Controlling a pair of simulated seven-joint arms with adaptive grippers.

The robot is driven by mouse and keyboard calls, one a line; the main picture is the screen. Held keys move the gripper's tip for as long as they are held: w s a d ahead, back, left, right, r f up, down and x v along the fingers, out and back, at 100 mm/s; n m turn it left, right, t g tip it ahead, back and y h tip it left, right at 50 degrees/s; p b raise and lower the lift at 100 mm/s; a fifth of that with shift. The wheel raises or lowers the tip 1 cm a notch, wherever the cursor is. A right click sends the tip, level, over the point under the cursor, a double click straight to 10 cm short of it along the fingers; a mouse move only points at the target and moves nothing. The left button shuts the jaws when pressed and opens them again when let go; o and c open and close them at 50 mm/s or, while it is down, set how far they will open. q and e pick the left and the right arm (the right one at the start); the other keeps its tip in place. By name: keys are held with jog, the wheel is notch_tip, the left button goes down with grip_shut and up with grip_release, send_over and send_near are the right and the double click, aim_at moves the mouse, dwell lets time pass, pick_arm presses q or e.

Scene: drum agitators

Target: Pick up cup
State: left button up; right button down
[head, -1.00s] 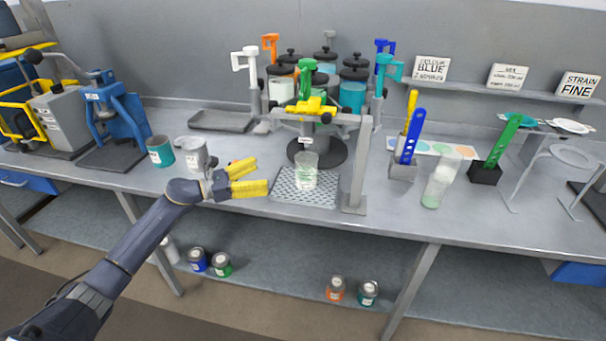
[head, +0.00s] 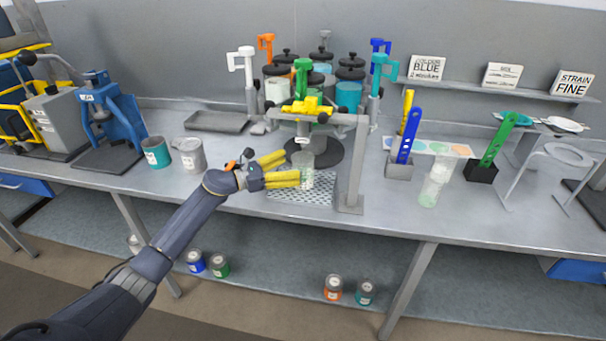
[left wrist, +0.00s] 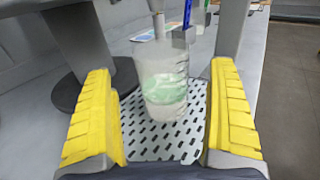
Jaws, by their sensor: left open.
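A clear cup (head: 307,174) with pale green contents stands upright on the perforated grey plate under the dispenser stand. It also shows in the left wrist view (left wrist: 164,88), centred ahead between my fingers. My left gripper (head: 292,169) is open, with its two yellow fingers pointing right at the cup. In the left wrist view the open fingers (left wrist: 165,115) lie on either side, with the cup a little beyond their tips. In the head view the fingertips overlap the cup's left edge; I cannot tell if they touch. My right gripper is not in view.
The dispenser stand's grey post (head: 352,170) rises close right of the cup, with a yellow valve (head: 306,107) above. A second clear cup (head: 434,183) stands further right.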

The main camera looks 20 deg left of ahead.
aim_at(302, 162)
pick_arm(q)
jog(key=shift+x, duration=2.2)
jog(key=shift+s+d, duration=0.1)
jog(key=shift+c, duration=0.5)
jog(key=c, duration=1.3)
jog(key=shift+c, duration=0.8)
jog(key=shift+r, duration=0.2)
